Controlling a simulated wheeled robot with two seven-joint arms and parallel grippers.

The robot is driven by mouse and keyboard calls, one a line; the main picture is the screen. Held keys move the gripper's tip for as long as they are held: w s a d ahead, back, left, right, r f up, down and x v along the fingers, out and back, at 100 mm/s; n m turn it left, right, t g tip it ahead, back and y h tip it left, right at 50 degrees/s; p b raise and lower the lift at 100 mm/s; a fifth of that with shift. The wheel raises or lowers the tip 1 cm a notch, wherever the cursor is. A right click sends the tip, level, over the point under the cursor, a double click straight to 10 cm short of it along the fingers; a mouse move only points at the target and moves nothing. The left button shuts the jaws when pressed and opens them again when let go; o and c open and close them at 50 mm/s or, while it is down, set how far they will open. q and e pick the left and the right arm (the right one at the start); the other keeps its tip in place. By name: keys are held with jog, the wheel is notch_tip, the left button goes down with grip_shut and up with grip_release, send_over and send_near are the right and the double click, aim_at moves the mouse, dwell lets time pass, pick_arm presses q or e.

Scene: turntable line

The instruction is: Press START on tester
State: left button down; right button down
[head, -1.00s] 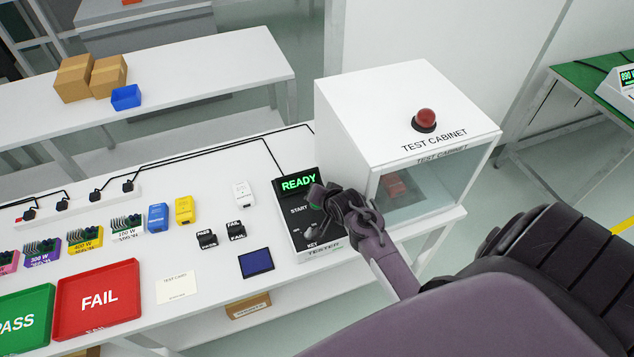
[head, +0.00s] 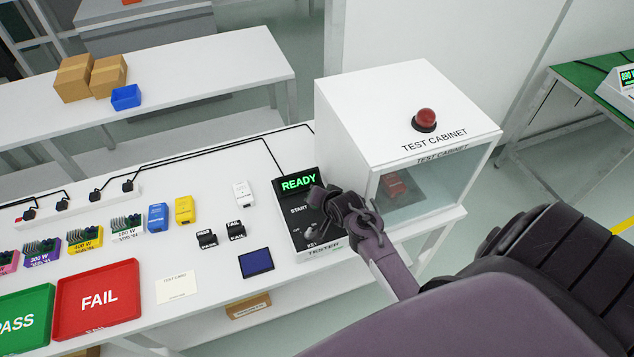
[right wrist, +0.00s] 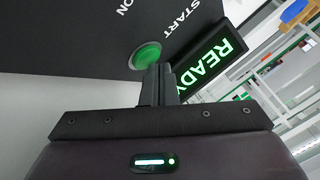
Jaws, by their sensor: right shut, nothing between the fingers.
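The tester (head: 297,243) is a dark-topped box on the white bench, left of the test cabinet. Its display (head: 298,182) reads READY in green. The label START shows on its panel. In the right wrist view the round green START button (right wrist: 146,55) is lit, with the READY display (right wrist: 222,55) beside it. My right gripper (head: 322,198) is shut and empty over the tester's panel. In the wrist view its fingertips (right wrist: 157,70) are at the button's edge; I cannot tell whether they touch it. In the head view the gripper hides the button. My left gripper is not in view.
The white test cabinet (head: 345,110) with a red dome lamp (head: 425,119) stands close to the right of my gripper. Red FAIL (head: 97,330) and green PASS (head: 45,300) trays, a blue pad (head: 256,263) and small modules are to the left.

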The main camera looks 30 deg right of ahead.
jog(key=shift+f, duration=0.4)
dwell(0.8)
jog(key=shift+r+p, duration=0.85)
notch_tip(320, 180, up, 3)
jog(key=shift+f+p, duration=0.15)
jog(key=shift+p, duration=0.8)
jog(key=shift+r, duration=1.15)
